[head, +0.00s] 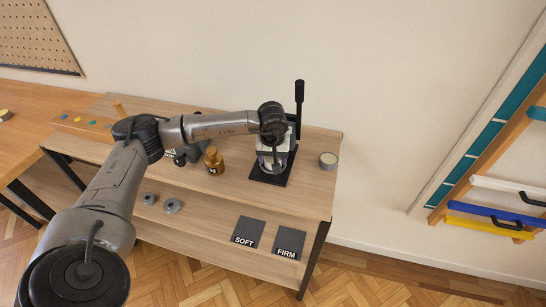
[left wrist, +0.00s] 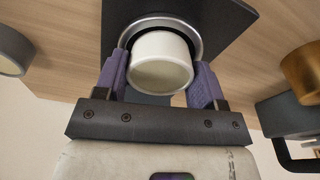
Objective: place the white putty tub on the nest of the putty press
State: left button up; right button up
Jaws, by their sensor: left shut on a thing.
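The white putty tub (left wrist: 160,62) is between the purple fingers of my left gripper (left wrist: 163,80), which is shut on it. In the left wrist view the tub lies over the silver ring of the press's nest (left wrist: 196,32). I cannot tell whether it touches the nest or hangs just above it. The putty press (head: 299,97) stands on the shelf top with its black lever upright and its dark base plate (head: 257,175) below my gripper. In the head view my left gripper (head: 272,158) reaches down at the press and largely hides the tub and nest. My right gripper is not in view.
Pads marked SOFT (head: 248,231) and FIRM (head: 289,242) and grey rings (head: 172,205) lie on the lower shelf.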

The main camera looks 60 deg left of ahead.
pick_arm(q)
jog(key=shift+f, duration=0.45)
